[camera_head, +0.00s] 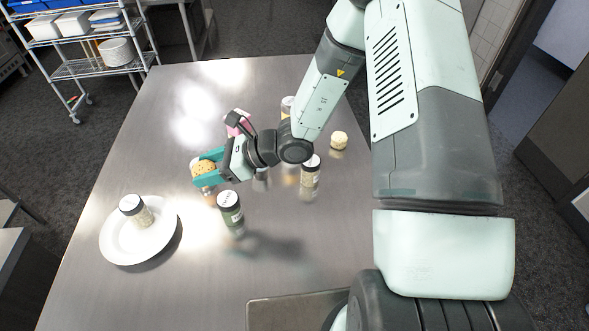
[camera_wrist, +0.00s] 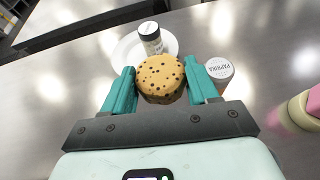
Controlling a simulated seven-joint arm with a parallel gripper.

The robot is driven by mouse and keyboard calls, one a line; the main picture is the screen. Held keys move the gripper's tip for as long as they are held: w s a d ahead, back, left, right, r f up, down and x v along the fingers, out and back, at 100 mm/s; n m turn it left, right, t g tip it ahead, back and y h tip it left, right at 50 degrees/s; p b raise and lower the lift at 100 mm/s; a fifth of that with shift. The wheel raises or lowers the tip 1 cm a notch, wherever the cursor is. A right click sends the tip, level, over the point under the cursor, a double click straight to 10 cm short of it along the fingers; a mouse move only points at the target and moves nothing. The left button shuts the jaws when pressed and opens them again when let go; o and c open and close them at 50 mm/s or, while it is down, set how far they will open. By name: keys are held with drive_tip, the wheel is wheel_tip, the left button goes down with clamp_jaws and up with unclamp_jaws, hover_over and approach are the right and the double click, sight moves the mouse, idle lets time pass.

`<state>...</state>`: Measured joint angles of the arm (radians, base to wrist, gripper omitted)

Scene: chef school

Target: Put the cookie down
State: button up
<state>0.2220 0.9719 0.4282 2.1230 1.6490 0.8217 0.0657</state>
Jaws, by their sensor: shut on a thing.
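A round cookie with dark chips (camera_wrist: 160,78) is held between the two teal fingers of my gripper (camera_wrist: 161,88). In the head view the cookie (camera_head: 204,168) shows at the tip of my gripper (camera_head: 207,167), left of the table's middle. The gripper is shut on it. The cookie appears to be above the metal table (camera_head: 290,240); its exact height I cannot tell.
A white plate (camera_head: 120,248) bearing a spice jar (camera_head: 137,211) lies at the left. A dark-lidded jar (camera_head: 230,208) stands near my gripper. Another jar (camera_head: 310,175) and a pale round item (camera_head: 339,140) are to the right.

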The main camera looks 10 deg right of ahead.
sight(358, 179)
drive_tip(key=w+d+m+t+h, duration=0.1)
drive_tip(key=w+d+m+t, duration=0.1)
drive_tip(key=d, duration=0.5)
drive_tip(key=w+d+m+t+h, duration=0.1)
drive_tip(key=w+d+m+t, duration=0.1)
drive_tip(key=d, duration=0.6)
drive_tip(key=w+d+m+t, duration=0.2)
drive_tip(key=w+d+t, duration=0.1)
drive_tip(key=d, duration=0.4)
drive_tip(key=shift+w+d+h, duration=0.2)
drive_tip(key=shift+w+h, duration=0.2)
drive_tip(key=shift+w, duration=0.25)
drive_tip(key=s+d+m+t+h, duration=0.1)
drive_tip(key=d+m+t+h, duration=0.3)
drive_tip(key=d, duration=1.2)
drive_tip(key=shift+m+g, duration=0.3)
drive_tip(key=shift+m, duration=0.1)
drive_tip(key=f, duration=1.5)
drive_tip(key=shift+s+d, duration=0.1)
drive_tip(key=shift+d, duration=0.2)
drive_tip(key=shift+f, duration=0.2)
drive_tip(key=o, duration=1)
drive_tip(key=shift+o, duration=0.2)
